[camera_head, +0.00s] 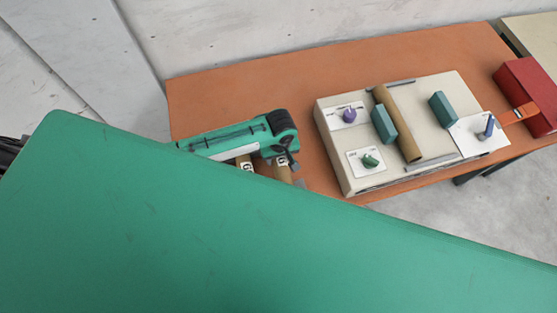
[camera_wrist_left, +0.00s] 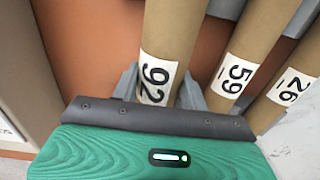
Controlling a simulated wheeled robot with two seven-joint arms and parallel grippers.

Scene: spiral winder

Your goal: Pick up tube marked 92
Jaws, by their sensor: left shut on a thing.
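The tube marked 92 (camera_wrist_left: 172,35) is a brown cardboard tube with a white label bearing black digits. In the left wrist view it stands between the two grey fingers of my left gripper (camera_wrist_left: 158,92), which are shut on it near the label. In the head view my left gripper (camera_head: 288,162) is over the orange table, by two brown tube ends whose labels are too small to read. My right gripper is not in view.
Tubes marked 59 (camera_wrist_left: 255,30) and 26 (camera_wrist_left: 303,60) are close on the right. A beige machine (camera_head: 335,135) with knobs, teal blocks and a brown tube stands on the orange table (camera_head: 240,90). A red box (camera_head: 525,85) stands at the far right. The lower head view is blocked.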

